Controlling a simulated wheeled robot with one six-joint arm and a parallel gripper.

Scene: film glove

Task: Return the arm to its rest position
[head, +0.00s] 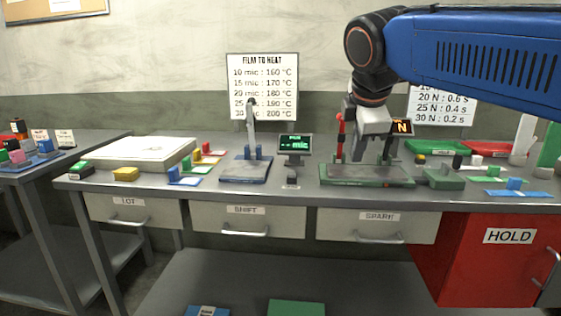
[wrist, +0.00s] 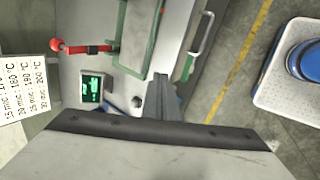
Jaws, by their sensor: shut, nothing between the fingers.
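My gripper (head: 371,150) hangs from my blue arm over the green-based device (head: 367,175) on the workbench. Its fingers are shut and empty, pointing down. In the wrist view the grey gripper finger (wrist: 162,98) shows at the middle, with the bench edge and floor beyond it. The device's red-knobbed lever (head: 341,130) stands just left of the gripper; it also shows in the wrist view (wrist: 80,48). I cannot tell the exact gap between fingers and device.
A small display (head: 295,143) reading "mic" and a blue-based gauge (head: 245,168) stand left of the gripper. A white box (head: 135,152) sits further left. Green (head: 430,147) and red (head: 487,148) trays lie at the right. A red HOLD cabinet (head: 480,262) is below.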

